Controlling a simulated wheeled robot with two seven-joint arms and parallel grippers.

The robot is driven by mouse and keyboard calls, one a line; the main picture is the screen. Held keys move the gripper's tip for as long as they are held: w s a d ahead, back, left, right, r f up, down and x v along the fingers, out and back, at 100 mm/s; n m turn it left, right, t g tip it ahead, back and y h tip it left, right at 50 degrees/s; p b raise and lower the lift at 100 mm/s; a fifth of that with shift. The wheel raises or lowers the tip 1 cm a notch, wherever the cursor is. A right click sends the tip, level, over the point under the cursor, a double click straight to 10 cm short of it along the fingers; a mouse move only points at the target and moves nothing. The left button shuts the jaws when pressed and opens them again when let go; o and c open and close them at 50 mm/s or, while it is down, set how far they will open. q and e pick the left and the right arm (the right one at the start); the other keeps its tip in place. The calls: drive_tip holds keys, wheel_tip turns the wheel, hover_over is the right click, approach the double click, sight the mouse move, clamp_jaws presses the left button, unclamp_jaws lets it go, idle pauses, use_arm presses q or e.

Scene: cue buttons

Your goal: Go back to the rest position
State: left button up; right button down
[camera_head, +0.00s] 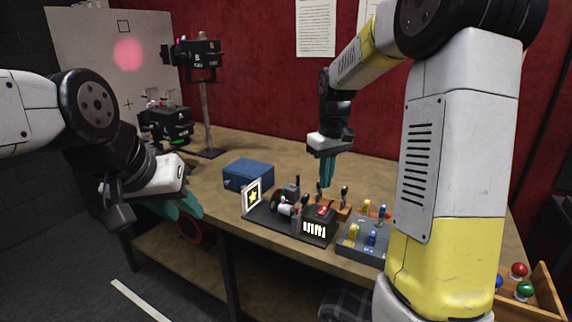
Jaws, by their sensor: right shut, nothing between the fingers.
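My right gripper (327,180) has teal fingers that point down, shut and empty, above the back of the cue devices on the table. My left gripper (188,207) hangs off the table's front left edge, its teal fingers pointing down and right; the gap between them is not clear. A card with a yellow star (253,197) stands upright at the left of a dark device tray. A black box with a red top (318,221) and lit white bars sits at the tray's right. A grey panel with yellow and blue knobs (362,238) is right of it, partly hidden by my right arm.
A blue box (248,174) lies left of the devices on the wooden table (286,157). A wooden bin (545,292) with colored buttons is at lower right.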

drive_tip(key=s+a+r+m+t+y, duration=0.1)
drive_tip(key=s+r+m+t, duration=0.1)
drive_tip(key=s, duration=0.9)
drive_tip(key=s+a+r+m+t, duration=0.1)
drive_tip(key=s+r, duration=0.4)
drive_tip(key=s, duration=0.6)
drive_tip(key=m+t, duration=0.1)
drive_tip(key=t, duration=0.1)
drive_tip(key=shift+r+t+y, duration=0.15)
drive_tip(key=shift+t+y, duration=0.15)
drive_tip(key=shift+y, duration=0.1)
